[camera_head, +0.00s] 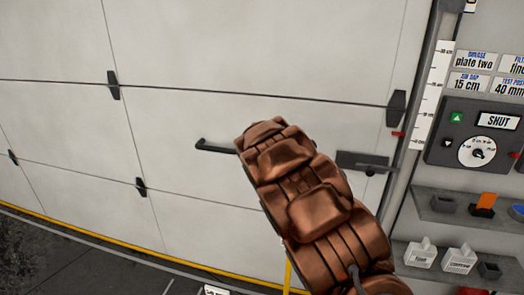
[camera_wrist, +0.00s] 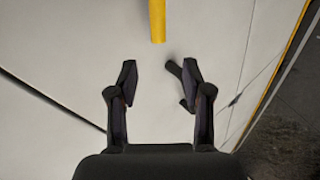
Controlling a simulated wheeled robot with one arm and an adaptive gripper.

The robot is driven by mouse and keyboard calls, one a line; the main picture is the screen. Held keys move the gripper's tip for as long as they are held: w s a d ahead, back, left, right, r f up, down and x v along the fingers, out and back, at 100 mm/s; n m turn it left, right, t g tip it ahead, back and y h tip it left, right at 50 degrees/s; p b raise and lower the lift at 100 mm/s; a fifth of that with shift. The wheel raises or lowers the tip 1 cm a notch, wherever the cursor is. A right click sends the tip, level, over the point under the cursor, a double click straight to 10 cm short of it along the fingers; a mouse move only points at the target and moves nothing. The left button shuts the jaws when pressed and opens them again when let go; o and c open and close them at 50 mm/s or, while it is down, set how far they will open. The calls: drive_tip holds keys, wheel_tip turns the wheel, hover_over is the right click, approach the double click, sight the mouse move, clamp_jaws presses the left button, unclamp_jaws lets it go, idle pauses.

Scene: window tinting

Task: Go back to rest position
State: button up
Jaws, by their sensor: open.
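My gripper (camera_wrist: 160,85) shows in the wrist view with its two dark fingers spread apart and nothing between them. Beyond the fingers is the pale surface of a large panelled door (camera_head: 190,120). In the head view my copper-coloured arm reaches up across the middle and hides part of the door; the gripper itself cannot be made out there. A dark door handle (camera_head: 214,147) sticks out just left of the arm. In the wrist view a dark bar close to the right finger may be this handle; I cannot tell whether they touch.
At the right, a control box (camera_head: 478,137) with a dial and a "SHUT" label hangs above a grey shelf (camera_head: 460,212) with small items. A yellow line (camera_head: 120,250) runs along the door's foot. Dark floor lies at lower left.

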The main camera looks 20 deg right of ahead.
idle(0.3)
drive_tip(key=s+d+r+m+g+h, duration=0.1)
drive_tip(key=s+d+m+g, duration=0.1)
drive_tip(key=s, duration=0.6)
drive_tip(key=s+d+r+m+g, duration=0.1)
drive_tip(key=s+d+m+g, duration=0.15)
drive_tip(key=s, duration=0.55)
drive_tip(key=s+d+r+m+g+h, duration=0.1)
drive_tip(key=s+d+r+m, duration=0.15)
drive_tip(key=s, duration=0.65)
drive_tip(key=s+a+f+g+y, duration=0.2)
drive_tip(key=s+a, duration=0.3)
drive_tip(key=s, duration=0.7)
drive_tip(key=s+a+f+m+g+y, duration=0.1)
drive_tip(key=s+a, duration=0.4)
drive_tip(key=s, duration=0.7)
drive_tip(key=s+a+f+m+g+y, duration=0.1)
drive_tip(key=s+a+f+g+y, duration=0.2)
drive_tip(key=s, duration=0.9)
drive_tip(key=shift+a+f+g, duration=0.5)
drive_tip(key=shift+a+g, duration=0.15)
drive_tip(key=shift+a, duration=0.45)
